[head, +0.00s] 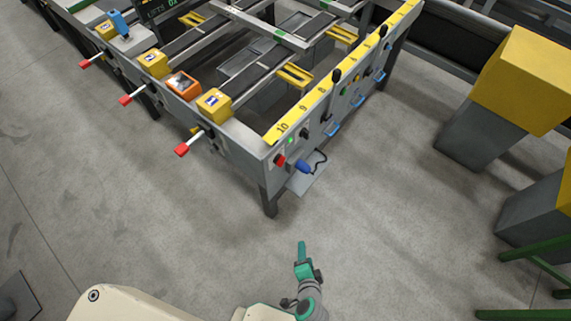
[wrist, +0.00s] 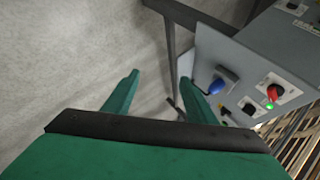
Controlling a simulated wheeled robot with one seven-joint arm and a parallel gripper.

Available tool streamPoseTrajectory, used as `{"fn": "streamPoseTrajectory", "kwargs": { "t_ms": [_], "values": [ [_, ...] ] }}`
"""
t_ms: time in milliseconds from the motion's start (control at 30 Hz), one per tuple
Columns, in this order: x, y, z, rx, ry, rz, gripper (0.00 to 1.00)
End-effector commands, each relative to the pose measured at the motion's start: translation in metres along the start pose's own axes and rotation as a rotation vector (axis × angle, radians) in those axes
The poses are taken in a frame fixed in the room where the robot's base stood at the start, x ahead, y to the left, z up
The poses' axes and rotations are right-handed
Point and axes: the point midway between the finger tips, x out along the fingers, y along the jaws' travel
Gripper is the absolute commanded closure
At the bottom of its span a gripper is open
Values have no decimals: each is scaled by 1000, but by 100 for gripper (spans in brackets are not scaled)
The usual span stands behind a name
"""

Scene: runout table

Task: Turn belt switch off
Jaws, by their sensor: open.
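A grey control panel (head: 268,164) is on the near end of the runout table. On it are a red-handled rotary switch (head: 279,160), a lit green lamp (head: 290,140) and a black knob (head: 304,133). In the wrist view the red switch (wrist: 273,92) sits on a white plate at the right, with the green lamp (wrist: 269,106) beside it and a black knob (wrist: 248,108) to its left. Labels are too small to read, so I cannot tell which is the belt switch. My gripper (head: 301,246) is open and empty (wrist: 160,79), apart from the panel.
A blue plug-like part (head: 303,166) with a black cable juts from the panel; it also shows in the wrist view (wrist: 216,87). Red-tipped levers (head: 182,150) stick out along the table's left side. Yellow-topped grey boxes (head: 490,110) stand at right. The floor before the table is clear.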

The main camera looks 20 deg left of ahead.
Motion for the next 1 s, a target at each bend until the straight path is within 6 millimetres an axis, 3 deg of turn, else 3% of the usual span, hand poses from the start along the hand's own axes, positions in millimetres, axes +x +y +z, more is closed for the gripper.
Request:
{"fn": "streamPoseTrajectory", "kwargs": {
  "t_ms": [33,200,400,533,700,800,1000],
  "values": [
    [19,-6,-4,65,-45,-19,48],
    [65,-35,-7,294,-241,-97,48],
    [95,-98,-28,515,-492,-229,48],
    [97,-147,-52,619,-662,-331,48],
    [83,-200,-84,691,-852,-450,48],
    [74,-220,-98,706,-927,-498,48],
    [67,-236,-106,714,-989,-535,48]
  ]
}}
